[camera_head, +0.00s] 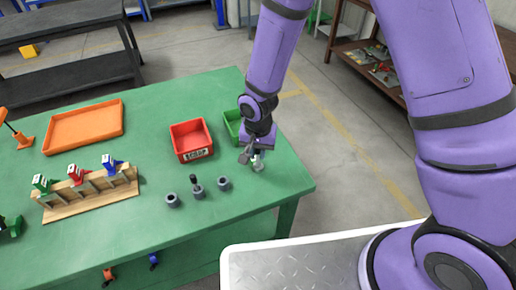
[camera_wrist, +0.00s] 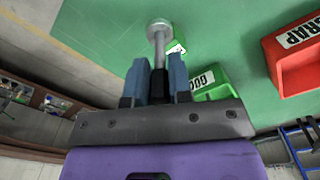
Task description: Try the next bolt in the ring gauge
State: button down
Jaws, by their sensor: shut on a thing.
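My gripper (camera_head: 256,152) is low over the right end of the green table, just in front of the green bin (camera_head: 233,125). In the wrist view its two blue fingers (camera_wrist: 158,82) are shut on the shank of a grey bolt (camera_wrist: 158,38), with the round head beyond the fingertips. The bolt is partly hidden by the gripper in the head view. I cannot tell which is the ring gauge.
The red scrap bin (camera_head: 191,140) stands left of the green bin, which reads GOOD in the wrist view (camera_wrist: 213,82). An orange tray (camera_head: 84,128) and a wooden rack (camera_head: 90,196) with green, red and blue pieces are farther left. The table's front right corner is clear.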

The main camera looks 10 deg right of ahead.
jog(key=shift+f, duration=1.25)
dwell(0.5)
jog(key=shift+r, duration=3.25)
